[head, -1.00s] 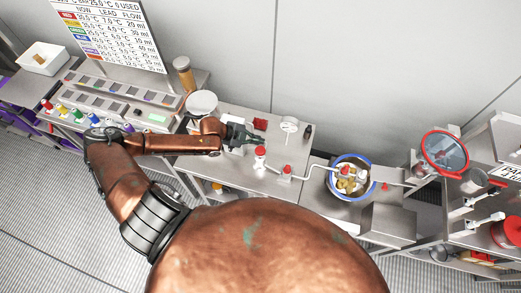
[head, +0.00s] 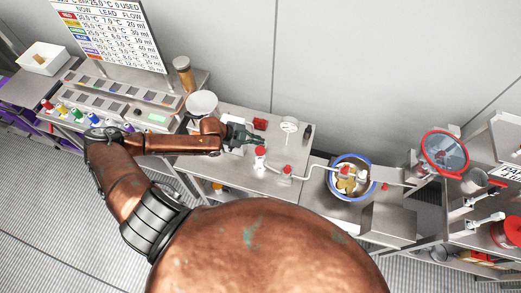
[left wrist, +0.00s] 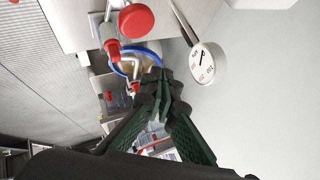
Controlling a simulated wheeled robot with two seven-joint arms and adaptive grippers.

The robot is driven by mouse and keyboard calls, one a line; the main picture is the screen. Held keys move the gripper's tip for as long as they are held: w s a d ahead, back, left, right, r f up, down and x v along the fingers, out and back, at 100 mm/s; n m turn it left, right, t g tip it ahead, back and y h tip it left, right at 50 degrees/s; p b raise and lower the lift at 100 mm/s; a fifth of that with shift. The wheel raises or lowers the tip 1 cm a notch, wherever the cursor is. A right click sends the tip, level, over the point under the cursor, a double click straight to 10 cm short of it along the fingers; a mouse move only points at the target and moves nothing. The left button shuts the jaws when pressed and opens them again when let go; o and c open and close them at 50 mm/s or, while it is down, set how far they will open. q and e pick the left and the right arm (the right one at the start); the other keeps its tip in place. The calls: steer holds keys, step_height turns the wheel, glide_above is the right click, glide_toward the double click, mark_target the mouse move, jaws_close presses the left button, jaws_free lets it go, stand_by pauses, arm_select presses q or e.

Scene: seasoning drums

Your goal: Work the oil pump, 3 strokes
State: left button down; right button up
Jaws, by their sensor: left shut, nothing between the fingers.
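The oil pump (head: 260,165) stands on the steel bench in the head view, a pale upright body with a red knob (head: 260,151) on top. The red knob also shows large at the top of the left wrist view (left wrist: 136,20). My left gripper (head: 256,139) is just behind and left of the knob, apart from it, with its dark green fingers shut and empty. The closed fingers also show in the left wrist view (left wrist: 163,88). A thin pipe (head: 318,168) runs from a second red-capped fitting (head: 287,170) to the blue-rimmed drum (head: 374,192). My right gripper is out of view.
A red-rimmed drum (head: 426,150) is at the right.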

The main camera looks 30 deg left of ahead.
arm_select(q)
steer(key=s+d+f+n+b, duration=0.2)
steer(key=s+d+f+n, duration=0.4)
steer(key=d, duration=0.3)
steer(key=s+a+f+n+g+y+b, duration=0.25)
steer(key=s+a+f+n+y, duration=0.25)
steer(key=s+a+f+n, duration=0.5)
steer(key=s+f+g+b, duration=0.1)
steer(key=s+f+b, duration=0.25)
steer(key=f, duration=0.75)
steer(key=s+a+f+y+b, duration=0.1)
steer(key=s+f+b, duration=0.25)
steer(key=f, duration=0.75)
steer(key=s+f+g+b, duration=0.15)
steer(key=s+f, duration=0.35)
steer(key=f, duration=0.6)
steer(key=s+f+g+b, duration=0.1)
steer(key=s+f+b, duration=0.7)
steer(key=s+f, duration=1.2)
steer(key=shift+d+f+b, duration=0.35)
steer(key=shift+f, duration=0.15)
